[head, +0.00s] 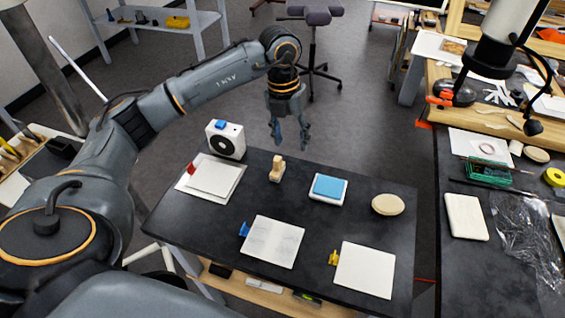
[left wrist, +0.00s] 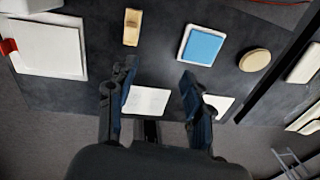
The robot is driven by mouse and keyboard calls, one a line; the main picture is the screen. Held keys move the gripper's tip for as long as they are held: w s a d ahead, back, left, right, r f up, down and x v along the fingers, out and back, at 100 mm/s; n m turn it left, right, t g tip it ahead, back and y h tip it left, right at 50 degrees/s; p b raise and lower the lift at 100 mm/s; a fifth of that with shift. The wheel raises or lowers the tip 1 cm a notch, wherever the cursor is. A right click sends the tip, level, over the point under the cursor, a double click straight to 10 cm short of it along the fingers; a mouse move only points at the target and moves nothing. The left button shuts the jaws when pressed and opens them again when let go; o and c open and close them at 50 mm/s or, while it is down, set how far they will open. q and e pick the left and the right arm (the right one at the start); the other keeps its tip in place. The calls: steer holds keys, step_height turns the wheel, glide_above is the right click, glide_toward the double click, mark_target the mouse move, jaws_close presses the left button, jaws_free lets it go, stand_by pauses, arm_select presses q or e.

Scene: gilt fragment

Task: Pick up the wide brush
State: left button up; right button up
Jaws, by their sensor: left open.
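The wide brush appears to be the small tan wooden piece (head: 277,169) standing near the back edge of the dark table, left of the blue pad. The same tan piece shows at the top of the left wrist view (left wrist: 132,27). My left gripper (head: 289,138) is open and empty, pointing down above the table's back edge, close to the brush. In the left wrist view its two fingers (left wrist: 158,78) are apart, with the brush beyond the left finger. My right gripper is not in view.
On the dark table (head: 207,222) are a white box (head: 226,139), white sheets (head: 214,177), a blue pad on a white tray (head: 330,187), an oval cream disc (head: 388,204), and papers with a blue clip (head: 244,229) and yellow clip (head: 333,258). A cluttered bench (head: 465,250) stands right.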

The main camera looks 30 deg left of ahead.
mark_target(277, 158)
arm_select(q)
steer(key=shift+n+y, duration=0.4)
steer(key=shift+y, duration=0.3)
steer(key=a+f, duration=0.1)
steer(key=f, duration=0.1)
steer(key=a+f+p, duration=0.1)
steer(key=f, duration=0.2)
steer(key=a+f+p, duration=0.1)
steer(key=f, duration=0.1)
steer(key=shift+s+a+f, duration=0.1)
steer(key=shift+a+f, duration=0.15)
steer(key=shift+f, duration=0.3)
steer(key=f, duration=0.1)
steer(key=f+p, duration=0.2)
steer(key=shift+w+a+f, duration=0.25)
steer(key=shift+a+f, duration=0.05)
steer(key=shift+f, duration=0.5)
jaws_close()
